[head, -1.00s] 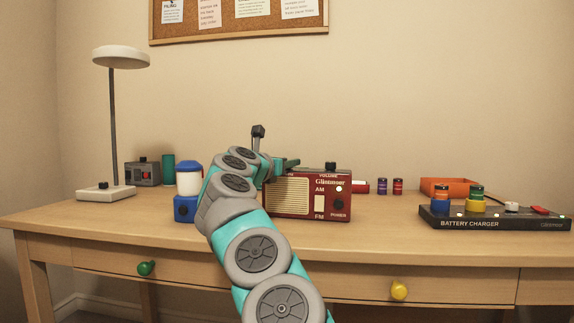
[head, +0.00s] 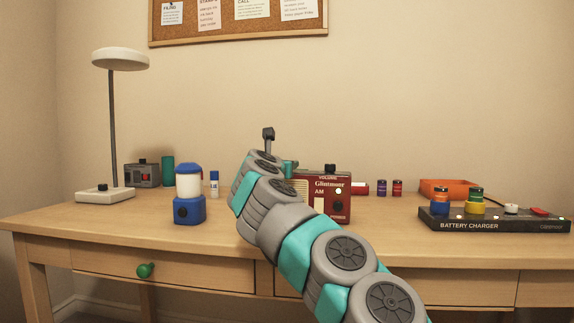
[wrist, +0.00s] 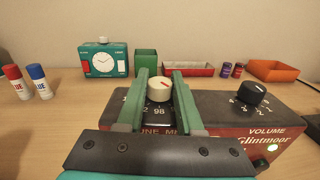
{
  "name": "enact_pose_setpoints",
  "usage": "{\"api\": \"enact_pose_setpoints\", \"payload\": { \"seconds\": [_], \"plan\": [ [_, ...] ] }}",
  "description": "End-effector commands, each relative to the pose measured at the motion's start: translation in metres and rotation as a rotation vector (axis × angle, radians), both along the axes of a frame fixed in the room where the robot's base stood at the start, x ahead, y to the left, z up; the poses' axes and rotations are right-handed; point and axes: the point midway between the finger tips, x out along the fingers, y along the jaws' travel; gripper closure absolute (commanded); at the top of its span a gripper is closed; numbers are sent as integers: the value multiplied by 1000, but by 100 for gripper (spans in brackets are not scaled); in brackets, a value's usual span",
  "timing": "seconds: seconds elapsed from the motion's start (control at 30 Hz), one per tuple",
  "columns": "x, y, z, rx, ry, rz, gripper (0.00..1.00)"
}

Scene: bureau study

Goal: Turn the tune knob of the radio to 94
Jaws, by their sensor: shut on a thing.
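The red radio (head: 332,208) stands on the desk, its left part hidden behind my arm in the head view. In the wrist view its dark top (wrist: 215,108) carries the cream tune knob (wrist: 159,92) with a red pointer line. The dial figures "98" and "2" show in front of the knob; other figures are covered by my fingers, so I cannot read the exact setting. My gripper (wrist: 160,76) has its green fingers on both sides of the tune knob, shut on it. The black volume knob (wrist: 252,93) is to the right.
A blue lantern (head: 189,210), glue stick (head: 214,186) and lamp (head: 105,192) stand left. The battery charger (head: 492,220) and orange tray (head: 447,187) are right.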

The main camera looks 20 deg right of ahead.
Motion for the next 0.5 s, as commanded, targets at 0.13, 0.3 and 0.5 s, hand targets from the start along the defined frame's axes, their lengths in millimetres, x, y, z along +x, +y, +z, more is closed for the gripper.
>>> {"api": "enact_pose_setpoints", "payload": {
  "seconds": [0.13,0.3,0.5],
  "plan": [
    [0,-1,-3,3,4,-2,100],
    [0,0,-2,2,2,-2,51],
    [0,0,-1,0,1,-2,34]
  ]
}}
